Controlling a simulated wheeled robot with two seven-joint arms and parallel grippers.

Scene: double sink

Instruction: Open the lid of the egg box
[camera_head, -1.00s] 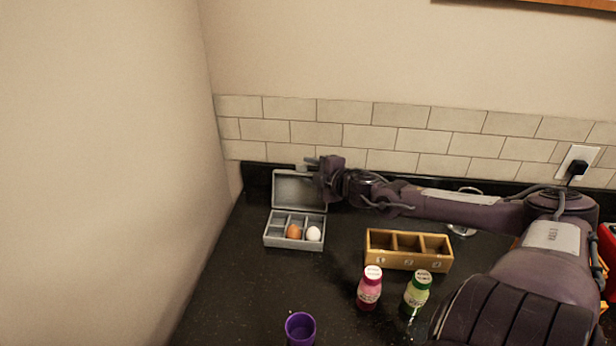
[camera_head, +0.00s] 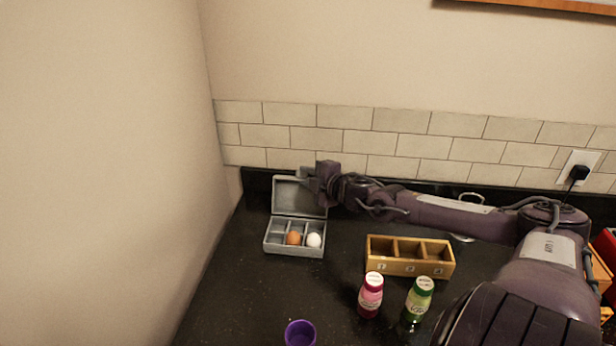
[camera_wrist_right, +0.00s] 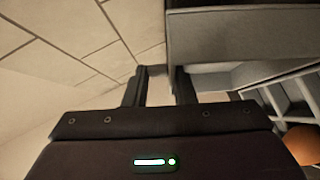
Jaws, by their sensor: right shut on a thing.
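The grey egg box (camera_head: 295,251) stands at the back left of the counter. Its lid (camera_head: 297,196) is raised, standing about upright at the back. A brown egg (camera_head: 293,238) and a white egg (camera_head: 314,240) sit in its compartments. My right gripper (camera_head: 308,172) is at the lid's upper right edge, shut on the lid. In the right wrist view, the lid (camera_wrist_right: 240,48) is beside the fingers (camera_wrist_right: 158,88), and the brown egg (camera_wrist_right: 303,143) is at the lower right. The exact contact is hard to see. My left gripper is not in view.
A wooden three-compartment box (camera_head: 409,269), a pink-red bottle (camera_head: 370,297) and a green bottle (camera_head: 419,300) stand right of the egg box. A purple cup (camera_head: 300,333) is at the front. A wall (camera_head: 110,180) bounds the left; tiles (camera_head: 340,140) are behind.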

